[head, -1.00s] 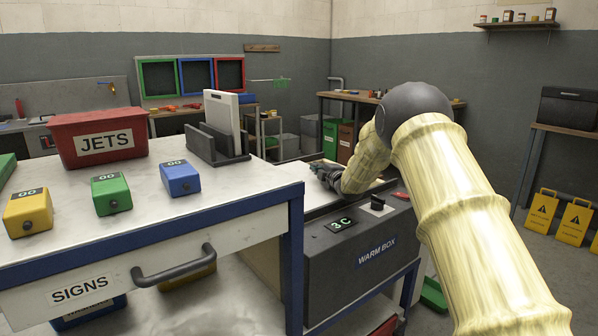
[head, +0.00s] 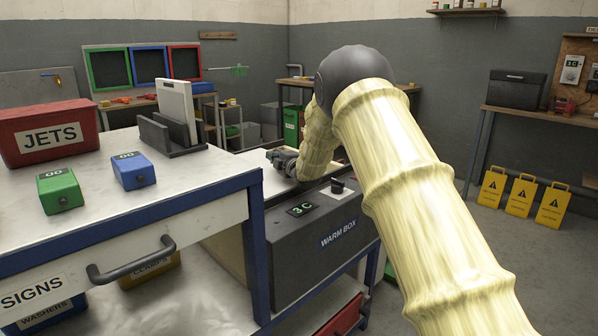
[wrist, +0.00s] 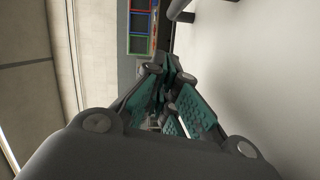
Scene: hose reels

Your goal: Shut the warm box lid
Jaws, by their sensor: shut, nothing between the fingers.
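The warm box (head: 300,256) is a dark grey box at the right end of the white bench, with a WARM BOX label, a green 3 C display (head: 301,209) and a black knob (head: 337,186) on its front part. My gripper (head: 276,156) is shut and empty, over the far part of the box's top, beside the bench's right edge. Its lid is not clearly seen; my arm hides part of the top, so I cannot tell its angle or any contact. In the wrist view the closed fingers (wrist: 166,72) lie beside a pale flat surface.
The white bench (head: 215,180) stands close on the left, with a red JETS bin (head: 45,150), green and blue boxes and a rack (head: 170,135) holding a white panel. Yellow warning signs (head: 521,195) stand at the right. Floor before them is clear.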

